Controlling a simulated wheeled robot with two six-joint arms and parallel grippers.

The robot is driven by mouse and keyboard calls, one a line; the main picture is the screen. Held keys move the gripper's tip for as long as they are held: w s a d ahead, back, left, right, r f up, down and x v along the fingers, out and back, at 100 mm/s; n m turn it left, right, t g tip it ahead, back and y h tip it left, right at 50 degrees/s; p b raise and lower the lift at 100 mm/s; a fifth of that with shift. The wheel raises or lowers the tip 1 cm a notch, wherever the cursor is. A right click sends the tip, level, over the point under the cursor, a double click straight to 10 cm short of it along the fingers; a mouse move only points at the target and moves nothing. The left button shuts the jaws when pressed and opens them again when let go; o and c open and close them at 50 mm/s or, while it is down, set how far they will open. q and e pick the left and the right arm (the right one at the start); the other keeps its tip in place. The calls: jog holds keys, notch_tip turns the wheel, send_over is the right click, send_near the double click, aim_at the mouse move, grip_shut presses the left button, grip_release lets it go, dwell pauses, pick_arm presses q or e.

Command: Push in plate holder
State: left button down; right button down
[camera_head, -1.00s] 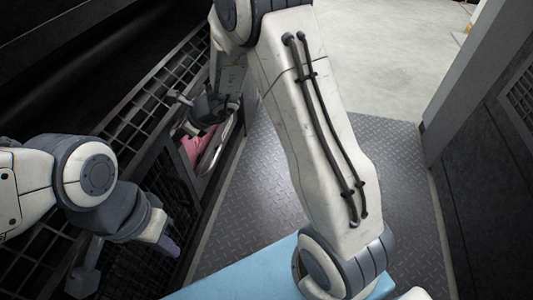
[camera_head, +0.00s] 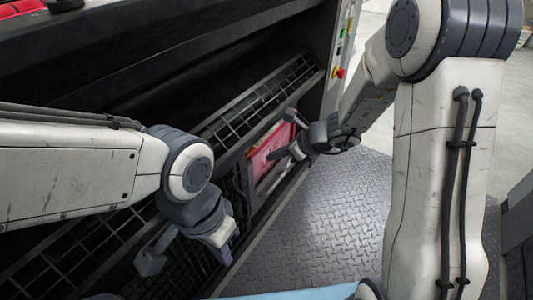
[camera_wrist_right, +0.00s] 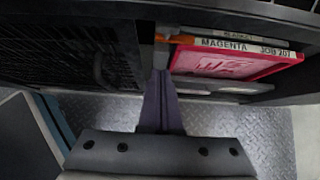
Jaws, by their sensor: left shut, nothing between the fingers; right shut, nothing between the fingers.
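The plate holder (camera_wrist_right: 232,45) is a slot in the machine's front with a pink-red plate in it, labelled MAGENTA, in the right wrist view. The red plate (camera_head: 268,150) also shows in the head view, at the middle of the machine's lower front. My right gripper (camera_head: 283,153) is shut and empty, its tips close in front of the red plate. In the right wrist view the shut right fingers (camera_wrist_right: 161,75) point at the left end of the holder, beside an orange piece (camera_wrist_right: 180,39). I cannot tell whether they touch. My left gripper (camera_head: 225,250) is shut and empty, lower left.
Dark wire grating (camera_head: 265,100) runs along the machine above the plate. A control panel with coloured buttons (camera_head: 340,72) stands at its far end. The diamond-plate floor (camera_head: 330,215) is clear. A light blue surface (camera_head: 300,292) lies at the bottom edge.

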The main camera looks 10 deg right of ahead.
jog(key=p+v, duration=0.1)
jog(key=v, duration=0.2)
jog(key=t+y+p, duration=0.2)
jog(key=y+p, duration=0.1)
jog(key=p, duration=0.4)
send_near(253, 152)
jog(key=shift+h, duration=0.3)
jog(key=b+x, duration=0.4)
jog(key=x, duration=0.1)
jog(key=shift+w+a+f, duration=0.1)
jog(key=shift+a+f, duration=0.1)
jog(key=shift+f, duration=0.05)
jog(key=shift+w+a, duration=0.35)
